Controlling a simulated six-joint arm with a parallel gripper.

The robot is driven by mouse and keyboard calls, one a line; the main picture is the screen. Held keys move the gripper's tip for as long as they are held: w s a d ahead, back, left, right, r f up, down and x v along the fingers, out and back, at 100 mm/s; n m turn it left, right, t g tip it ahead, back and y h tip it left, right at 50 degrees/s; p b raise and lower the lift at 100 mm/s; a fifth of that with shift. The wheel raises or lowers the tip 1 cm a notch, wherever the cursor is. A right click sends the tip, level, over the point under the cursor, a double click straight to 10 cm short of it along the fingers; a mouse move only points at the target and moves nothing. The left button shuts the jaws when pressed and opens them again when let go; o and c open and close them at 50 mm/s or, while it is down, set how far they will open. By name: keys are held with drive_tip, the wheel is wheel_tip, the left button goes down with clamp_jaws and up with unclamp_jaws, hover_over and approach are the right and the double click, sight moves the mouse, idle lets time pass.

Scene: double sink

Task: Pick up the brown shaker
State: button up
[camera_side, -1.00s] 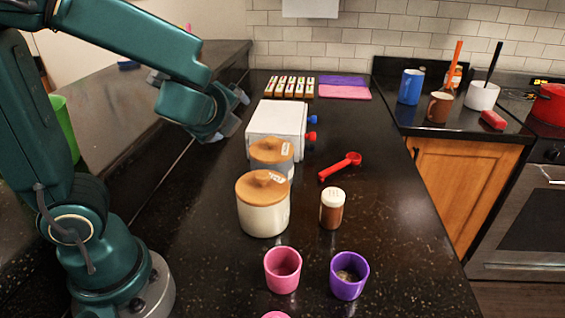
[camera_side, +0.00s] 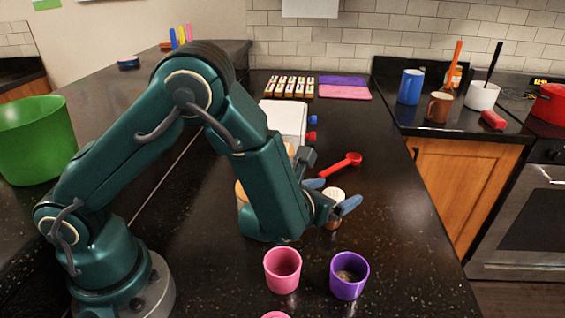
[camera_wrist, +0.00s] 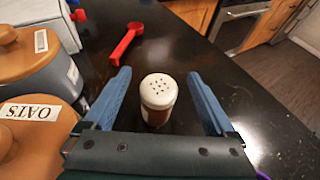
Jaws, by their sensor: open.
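The brown shaker (camera_wrist: 158,98) has a white perforated cap and stands upright on the dark counter. In the wrist view it sits between the two blue fingers of my gripper (camera_wrist: 160,100), with a gap on each side. In the side view my gripper (camera_side: 333,196) is over the shaker (camera_side: 334,194), whose cap shows between the fingers; its body is mostly hidden. My gripper is open and holds nothing.
Wooden-lidded canisters, one labelled OATS (camera_wrist: 35,112), stand close on the left. A red measuring spoon (camera_side: 341,165) lies behind the shaker. A pink cup (camera_side: 282,270) and a purple cup (camera_side: 349,275) stand in front. The counter right of the shaker is clear.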

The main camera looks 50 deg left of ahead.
drive_tip(key=shift+f, duration=0.7)
wheel_tip(320, 180, down, 3)
drive_tip(key=shift+x, duration=1.05)
drive_tip(key=shift+w+a+f, duration=0.1)
drive_tip(key=shift+w, duration=0.3)
clamp_jaws()
